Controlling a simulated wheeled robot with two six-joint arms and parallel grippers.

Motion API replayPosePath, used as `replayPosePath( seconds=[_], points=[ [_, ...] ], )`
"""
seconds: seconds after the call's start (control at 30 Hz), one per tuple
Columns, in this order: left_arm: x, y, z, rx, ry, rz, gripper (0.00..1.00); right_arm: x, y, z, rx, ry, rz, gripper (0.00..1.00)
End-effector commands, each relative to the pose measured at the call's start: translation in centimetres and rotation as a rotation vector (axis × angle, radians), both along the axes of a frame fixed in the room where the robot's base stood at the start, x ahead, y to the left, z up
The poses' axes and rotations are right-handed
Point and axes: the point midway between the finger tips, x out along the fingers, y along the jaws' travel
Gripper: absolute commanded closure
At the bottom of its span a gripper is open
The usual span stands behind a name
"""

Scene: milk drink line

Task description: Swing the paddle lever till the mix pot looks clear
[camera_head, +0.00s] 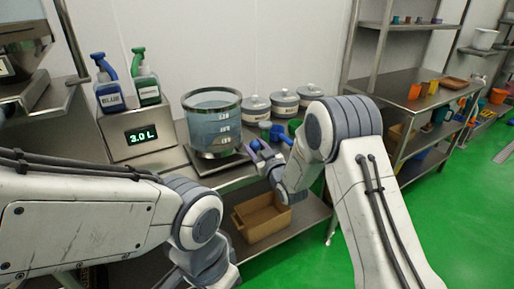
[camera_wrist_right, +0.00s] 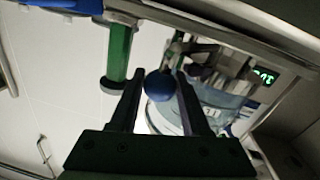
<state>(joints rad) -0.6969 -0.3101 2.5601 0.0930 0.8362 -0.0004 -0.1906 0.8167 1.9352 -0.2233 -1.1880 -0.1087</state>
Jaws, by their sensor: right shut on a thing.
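The mix pot (camera_head: 212,125) is a clear glass vessel with a dark rim and white level marks, standing on a metal base. Its contents look pale blue and see-through. It also shows behind the fingers in the right wrist view (camera_wrist_right: 222,98). My right gripper (camera_head: 256,148) is just right of the pot. In the right wrist view, its fingers (camera_wrist_right: 160,97) are around a round blue knob (camera_wrist_right: 160,86), which I take as the paddle lever's end; the rest of the lever is hard to make out. My left arm comes in from the left, but its gripper is out of view.
A display (camera_head: 141,135) reads 3.0 L left of the pot. Several lidded canisters (camera_head: 284,103) stand right of the pot. A brown crate (camera_head: 262,218) sits on the lower shelf. Green floor is open at right.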

Motion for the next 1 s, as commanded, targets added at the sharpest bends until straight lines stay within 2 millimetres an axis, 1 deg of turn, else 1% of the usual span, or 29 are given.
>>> replayPosePath(
  seconds=[0.1, 0.13, 0.17, 0.2, 0.47, 0.6, 0.67, 0.77, 1.0],
  points=[
    [0.0, 0.0, 0.0, 0.0, 0.0, 0.0, 0.02, 0.0, 0.0, 0.1, 0.001, -0.002, 0.0, 1.0],
    [0.0, 0.0, 0.0, 0.0, 0.0, 0.0, 0.02, 0.0, 0.0, 0.1, 0.001, -0.002, 0.0, 0.42],
    [0.0, 0.0, 0.0, 0.0, 0.0, 0.0, 0.02, 0.0, 0.0, 0.1, 0.001, -0.002, 0.0, 0.3],
    [0.0, 0.0, 0.0, 0.0, 0.0, 0.0, 0.02, 0.0, 0.0, 0.1, 0.001, -0.002, 0.0, 0.24],
    [0.0, 0.0, 0.0, 0.0, 0.0, 0.0, 0.02, 0.0, -0.1, 0.1, 0.001, -0.002, -0.001, 0.24],
    [0.0, 0.0, -0.1, 0.0, 0.0, 0.0, 0.02, -0.6, -0.4, 0.1, 0.001, -0.002, -0.002, 0.24],
    [0.0, 0.0, -0.3, 0.0, 0.0, 0.0, 0.02, -1.2, -0.7, 0.0, 0.001, -0.001, -0.002, 0.24],
    [0.0, 0.0, -0.6, 0.0, 0.0, 0.0, 0.02, -2.8, -1.3, 0.0, 0.001, 0.0, -0.002, 0.24],
    [0.0, 0.0, -1.3, 0.0, 0.0, 0.0, 0.02, -7.1, -3.1, -0.1, 0.0, 0.0, -0.002, 0.24]
  ],
)
